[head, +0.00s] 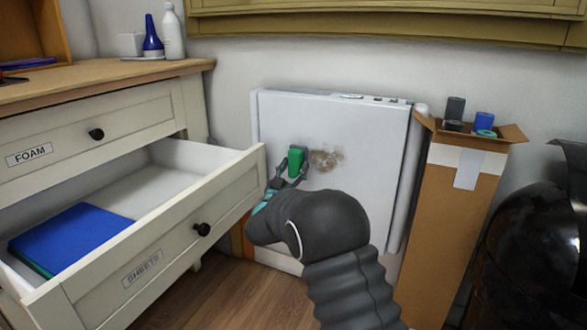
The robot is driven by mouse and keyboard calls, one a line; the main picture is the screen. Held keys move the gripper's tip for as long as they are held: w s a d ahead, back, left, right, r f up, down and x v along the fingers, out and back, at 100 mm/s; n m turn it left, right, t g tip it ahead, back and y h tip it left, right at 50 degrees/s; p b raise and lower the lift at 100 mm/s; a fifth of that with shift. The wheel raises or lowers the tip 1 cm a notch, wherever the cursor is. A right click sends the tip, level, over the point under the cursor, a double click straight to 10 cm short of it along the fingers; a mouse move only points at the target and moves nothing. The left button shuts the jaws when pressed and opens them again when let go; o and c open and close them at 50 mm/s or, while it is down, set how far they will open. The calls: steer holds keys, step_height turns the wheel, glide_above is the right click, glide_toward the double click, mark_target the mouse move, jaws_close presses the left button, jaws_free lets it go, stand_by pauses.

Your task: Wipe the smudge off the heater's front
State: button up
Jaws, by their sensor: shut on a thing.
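The heater (358,125) is a white upright panel against the back wall. A brownish smudge (327,160) marks the middle of its front. My gripper (293,170) is shut on a green block-like thing (296,160), held just left of the smudge. I cannot tell whether the green thing touches the heater's front. My arm hides the lower part of the heater.
An open drawer (253,185) labelled SHEETS, holding blue and green sheets (70,235), juts out left of my gripper. A tall cardboard box (455,215) with small items stands right of the heater. A shiny black object (540,240) is at far right. A shelf overhangs above.

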steer(key=shift+w+d, duration=0.3)
steer(key=shift+w, duration=0.55)
stand_by(0.5)
steer(key=shift+d, duration=0.1)
